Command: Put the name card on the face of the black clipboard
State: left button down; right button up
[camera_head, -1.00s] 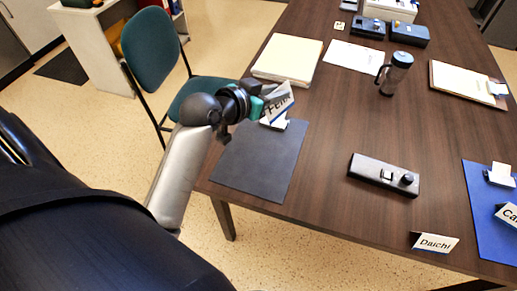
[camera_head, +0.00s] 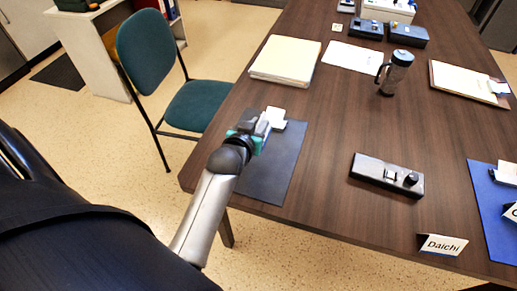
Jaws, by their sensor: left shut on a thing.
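The black clipboard (camera_head: 278,168) lies flat at the left edge of the table, with a pale clip (camera_head: 274,118) at its far end. My left gripper (camera_head: 256,128) is over the far left part of the clipboard, just on the near side of the clip. It is shut on the name card (camera_head: 264,127), of which only a narrow pale part shows; the gripper hides the rest, and its lettering cannot be read now. I cannot tell whether the card touches the clipboard. My right gripper is not in view.
A "Daichi" card (camera_head: 442,245) stands near the front edge. A blue clipboard (camera_head: 492,215) lies at the right. A green chair (camera_head: 150,50) stands at the left.

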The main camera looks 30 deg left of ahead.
pick_arm(q)
notch_tip(320, 180, down, 8)
jog(key=b, duration=0.2)
jog(key=shift+b, duration=0.35)
jog(key=c, duration=0.7)
grip_release()
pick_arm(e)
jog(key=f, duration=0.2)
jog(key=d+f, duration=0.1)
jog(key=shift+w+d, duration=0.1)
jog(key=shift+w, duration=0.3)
pick_arm(q)
jog(key=shift+s+r, duration=0.1)
jog(key=shift+s, duration=0.25)
jog(key=p+v, duration=0.3)
jog(key=v, duration=0.7)
jog(key=shift+s+d, duration=0.1)
jog(key=shift+d, duration=0.05)
jog(key=shift+s+d+r+p, duration=0.1)
jog(key=shift+s+r+p, duration=0.2)
jog(key=shift+s, duration=0.15)
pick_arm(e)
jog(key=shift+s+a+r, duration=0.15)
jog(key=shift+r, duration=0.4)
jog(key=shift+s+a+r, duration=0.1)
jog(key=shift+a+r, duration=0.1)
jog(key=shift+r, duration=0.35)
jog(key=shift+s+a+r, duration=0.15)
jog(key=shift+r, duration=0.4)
